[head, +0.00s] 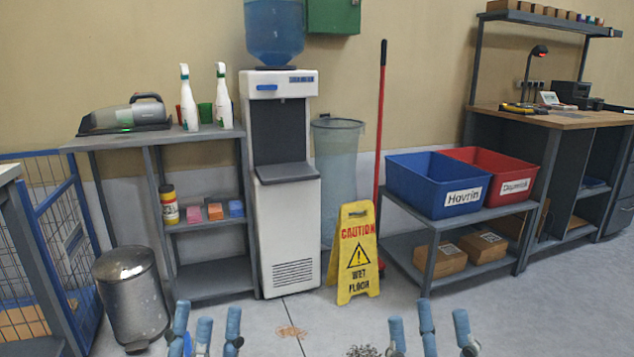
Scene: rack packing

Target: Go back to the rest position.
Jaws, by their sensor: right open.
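My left gripper (206,330) shows at the bottom edge, left of the middle. Its blue fingers point up and stand apart, but its lower part is cut off, and a small blue patch shows low between the fingers. I cannot tell whether it holds something. My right gripper (430,330) shows at the bottom edge, right of the middle. Its blue fingers are spread open with nothing seen between them. Both grippers are in front of the floor, apart from the furniture.
A metal bin (131,295), grey shelf (212,283), water cooler (292,235) and yellow wet-floor sign (356,252) stand ahead. A low rack (484,213) holds a blue crate (420,187) and a red crate (520,165). A workbench (560,118) stands at the right. The floor between is mostly clear.

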